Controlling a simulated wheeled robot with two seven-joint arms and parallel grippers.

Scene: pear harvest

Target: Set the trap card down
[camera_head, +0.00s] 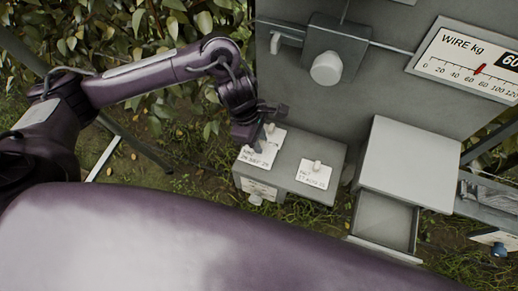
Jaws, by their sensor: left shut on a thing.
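My left gripper (267,129) is shut on the small pale knob of a white trap card (259,157), printed with a date that reads like 24 SEP 25. The card is at the left end of the top of a low grey box (298,153). I cannot tell whether it touches that top or is just above it. A second white card (314,174) with a pale knob, dated 17 AUG 25, lies on the right part of the same top. My right gripper is not in view.
A grey panel with a white knob (326,68) and a "WIRE kg" gauge (472,62) rises behind. A grey cabinet (411,160) with an open, empty-looking drawer (383,222) stands right of the box. Another card (262,189) is on the box front. Leaves fill the upper left.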

